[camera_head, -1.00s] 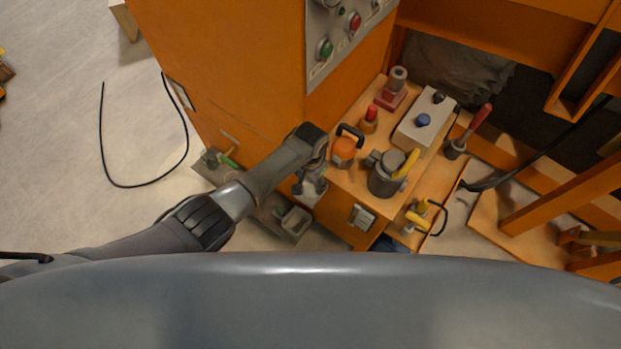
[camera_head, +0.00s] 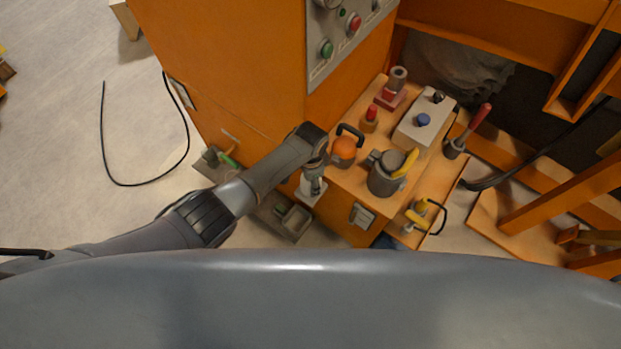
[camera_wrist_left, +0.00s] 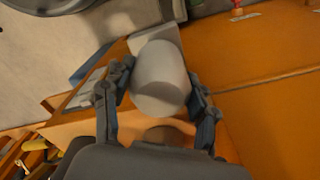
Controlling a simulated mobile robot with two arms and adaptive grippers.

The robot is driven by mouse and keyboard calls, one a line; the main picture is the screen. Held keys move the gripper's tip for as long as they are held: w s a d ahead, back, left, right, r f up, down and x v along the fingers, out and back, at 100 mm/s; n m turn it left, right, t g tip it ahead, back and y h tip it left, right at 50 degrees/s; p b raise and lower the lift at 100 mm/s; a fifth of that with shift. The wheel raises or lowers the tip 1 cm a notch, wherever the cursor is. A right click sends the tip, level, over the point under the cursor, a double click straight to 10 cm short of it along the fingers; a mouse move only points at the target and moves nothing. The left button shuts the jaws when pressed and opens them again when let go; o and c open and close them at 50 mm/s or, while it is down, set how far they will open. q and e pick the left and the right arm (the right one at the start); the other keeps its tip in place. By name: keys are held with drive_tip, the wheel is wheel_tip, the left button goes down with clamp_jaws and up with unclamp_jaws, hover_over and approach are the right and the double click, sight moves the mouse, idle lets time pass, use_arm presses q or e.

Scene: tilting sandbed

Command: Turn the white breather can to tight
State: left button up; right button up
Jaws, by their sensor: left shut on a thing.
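The white breather can (camera_wrist_left: 160,80) shows large in the left wrist view, between the two fingers of my left gripper (camera_wrist_left: 157,100). The fingers are shut on it from both sides. A pale flat plate (camera_wrist_left: 160,38) shows behind the can. In the head view my left gripper (camera_head: 314,186) points down beside the left edge of the orange cabinet top, and a pale surface shows beneath it. The can itself is mostly hidden there by the gripper. I cannot tell how tight the can is. My right gripper is in neither view.
The orange bench top holds an orange round cap with a black handle (camera_head: 343,149), a dark grey pot (camera_head: 385,180) and a light box with a blue knob (camera_head: 423,121). A grey tray (camera_head: 294,220) is low beside my arm. Floor at left is mostly clear.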

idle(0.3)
use_arm(q)
drive_tip(key=o, duration=1.1)
drive_tip(key=shift+o, duration=0.2)
wheel_tip(320, 180, up, 12)
